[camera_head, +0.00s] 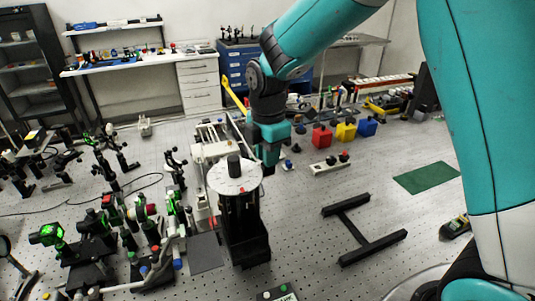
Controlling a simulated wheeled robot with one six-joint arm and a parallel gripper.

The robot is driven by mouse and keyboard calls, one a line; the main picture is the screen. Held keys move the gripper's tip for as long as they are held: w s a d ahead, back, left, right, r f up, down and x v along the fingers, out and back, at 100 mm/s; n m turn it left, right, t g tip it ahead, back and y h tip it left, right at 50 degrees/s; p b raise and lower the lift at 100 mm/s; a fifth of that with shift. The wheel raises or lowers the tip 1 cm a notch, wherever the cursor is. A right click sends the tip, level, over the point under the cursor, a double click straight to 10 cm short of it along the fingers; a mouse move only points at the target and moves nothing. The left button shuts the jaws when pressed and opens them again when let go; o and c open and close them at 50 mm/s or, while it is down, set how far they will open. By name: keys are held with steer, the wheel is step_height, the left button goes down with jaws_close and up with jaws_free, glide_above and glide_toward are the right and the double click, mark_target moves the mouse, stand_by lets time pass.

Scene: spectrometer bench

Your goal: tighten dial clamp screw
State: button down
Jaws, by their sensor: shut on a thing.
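A white round dial (222,178) with a black knob (234,165) on top sits on a black upright stand (243,230) in the middle of the bench. My gripper (270,160) reaches down to the dial's far right edge. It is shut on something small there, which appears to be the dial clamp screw. The screw itself is hidden by the jaws and too small to make out. A small red spot shows near the front edge of the dial.
Optical mounts with green and red parts (105,220) crowd the bench to the left. A black H-shaped frame (362,230) and a green mat (427,177) lie to the right.

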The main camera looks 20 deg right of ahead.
steer(key=m, duration=1.3)
steer(key=shift+m+b, duration=0.3)
steer(key=shift+m, duration=0.1)
steer(key=m, duration=0.9)
steer(key=shift+m, duration=0.3)
steer(key=shift+r, duration=0.1)
steer(key=c, duration=1.1)
jaws_free()
